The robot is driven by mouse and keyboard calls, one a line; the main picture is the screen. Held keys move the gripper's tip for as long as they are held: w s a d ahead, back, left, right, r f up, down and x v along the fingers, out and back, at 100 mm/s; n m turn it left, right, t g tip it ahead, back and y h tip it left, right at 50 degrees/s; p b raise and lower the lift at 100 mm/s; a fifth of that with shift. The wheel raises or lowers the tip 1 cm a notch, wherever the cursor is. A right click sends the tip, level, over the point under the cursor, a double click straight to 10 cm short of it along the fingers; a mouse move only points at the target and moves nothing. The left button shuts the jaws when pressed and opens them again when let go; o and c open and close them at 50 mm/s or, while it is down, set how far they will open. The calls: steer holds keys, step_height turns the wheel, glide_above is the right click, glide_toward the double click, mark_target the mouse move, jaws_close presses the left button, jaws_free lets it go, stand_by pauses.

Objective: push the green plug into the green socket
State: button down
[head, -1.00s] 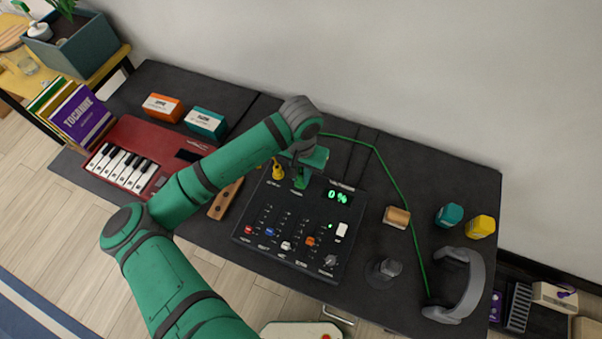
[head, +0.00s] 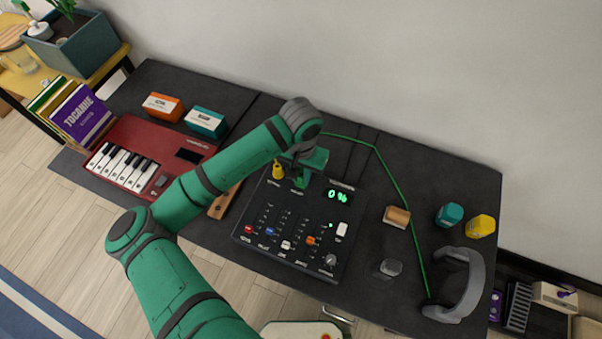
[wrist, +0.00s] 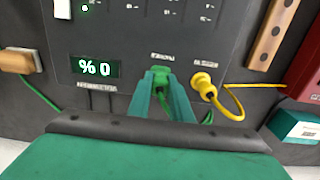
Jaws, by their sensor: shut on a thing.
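The green plug (wrist: 161,82) is between the two fingers of my gripper (wrist: 165,76) in the wrist view, at the back edge of the dark mixer (wrist: 140,25). My gripper also shows in the head view (head: 301,178), over the back edge of the mixer (head: 293,265), shut on the plug. The green socket is hidden behind the plug and the fingers, so I cannot tell how deep the plug sits. A yellow plug (wrist: 204,85) with a yellow cord is at the mixer just beside my gripper; it shows in the head view too (head: 278,171).
A green cord (head: 396,190) runs from behind my gripper to the grey headphones (head: 462,290) at the right. A red keyboard (head: 150,160) and a wooden piece (head: 222,203) lie left of the mixer. A wooden block (head: 397,217) lies at its right.

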steer(key=shift+f, duration=0.3)
steer(key=c, duration=1.5)
jaws_free()
steer(key=shift+c, duration=0.2)
step_height(320, 180, up, 11)
steer(key=shift+f, duration=0.1)
